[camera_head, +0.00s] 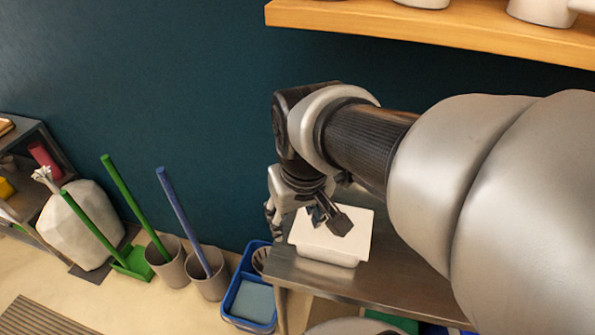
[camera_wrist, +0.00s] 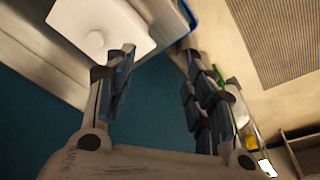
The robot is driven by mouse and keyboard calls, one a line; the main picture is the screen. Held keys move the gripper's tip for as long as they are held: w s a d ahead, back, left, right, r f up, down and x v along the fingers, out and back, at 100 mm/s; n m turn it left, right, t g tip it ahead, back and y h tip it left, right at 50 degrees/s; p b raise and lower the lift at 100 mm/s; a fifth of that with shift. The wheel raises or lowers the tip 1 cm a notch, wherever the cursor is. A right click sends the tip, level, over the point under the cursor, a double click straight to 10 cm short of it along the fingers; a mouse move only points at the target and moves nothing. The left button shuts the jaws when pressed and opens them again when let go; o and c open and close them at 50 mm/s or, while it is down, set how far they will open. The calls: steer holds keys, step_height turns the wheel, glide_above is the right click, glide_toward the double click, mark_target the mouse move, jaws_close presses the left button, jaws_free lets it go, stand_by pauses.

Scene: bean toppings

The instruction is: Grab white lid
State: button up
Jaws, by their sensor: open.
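The white lid (camera_head: 361,238) sits on a white rectangular container on the metal table, in the lower middle of the head view. In the wrist view the lid (camera_wrist: 112,18) is at the upper left, with a round white knob (camera_wrist: 95,41) on top. My gripper (camera_head: 318,214) is at the lid's left side in the head view and covers part of it. In the wrist view my gripper (camera_wrist: 158,68) has its fingers wide apart with nothing between them. The left finger's tip overlaps the lid's edge in the picture; contact cannot be told.
The metal table (camera_head: 395,270) ends just left of the container. A blue bin (camera_head: 252,300) stands on the floor beside it. Grey pots (camera_head: 208,280) with long handles stand further left. A wooden shelf (camera_head: 430,32) with white crockery hangs above, near my arm.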

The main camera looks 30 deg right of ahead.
steer(key=w+d+f+m+g+p, duration=0.25)
steer(key=d+p, duration=0.25)
steer(key=d, duration=0.8)
steer(key=shift+m+y, duration=0.25)
steer(key=shift+y, duration=0.05)
steer(key=f+b, duration=0.1)
steer(key=f, duration=0.2)
steer(key=f+b, duration=0.1)
steer(key=f, duration=0.2)
steer(key=shift+w+d+f, duration=0.15)
steer(key=shift+d+f, duration=0.05)
steer(key=shift+f, duration=0.15)
steer(key=f+b, duration=0.1)
steer(key=f, duration=0.2)
steer(key=f+b, duration=0.1)
steer(key=f, duration=0.1)
steer(key=shift+w+f+b, duration=0.1)
steer(key=shift+w+b, duration=0.2)
steer(key=shift+w, duration=0.05)
steer(key=shift+c, duration=0.2)
steer(key=c, duration=1.1)
